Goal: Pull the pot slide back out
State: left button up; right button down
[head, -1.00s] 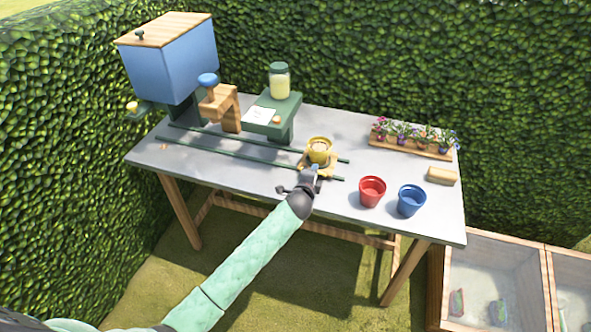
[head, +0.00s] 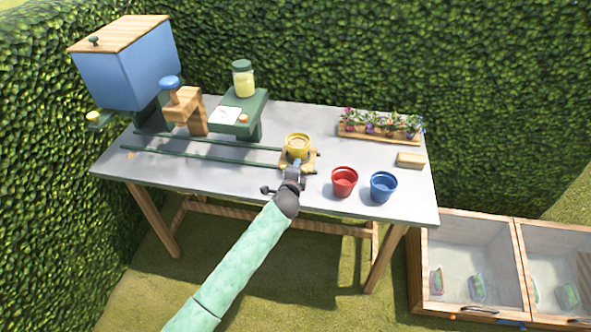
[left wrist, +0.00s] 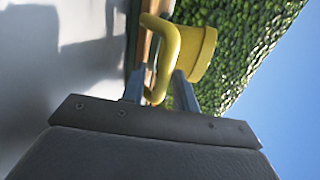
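My left gripper (head: 296,170) is at the slide's front edge. In the left wrist view its two fingers (left wrist: 159,92) are on either side of the slide's yellow loop handle (left wrist: 166,62) and look shut on it; the exact contact is partly hidden. The yellow pot (left wrist: 197,52) shows just behind the handle there. My right gripper is not in view.
A red pot (head: 344,182) and a blue pot (head: 383,187) stand close to the right of the slide. A flower tray (head: 380,135) and a wooden block (head: 411,159) are farther right. A blue hopper (head: 125,77) and a wooden press (head: 187,112) stand at left.

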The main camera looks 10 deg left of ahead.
pick_arm(q)
jog(key=shift+a, duration=0.1)
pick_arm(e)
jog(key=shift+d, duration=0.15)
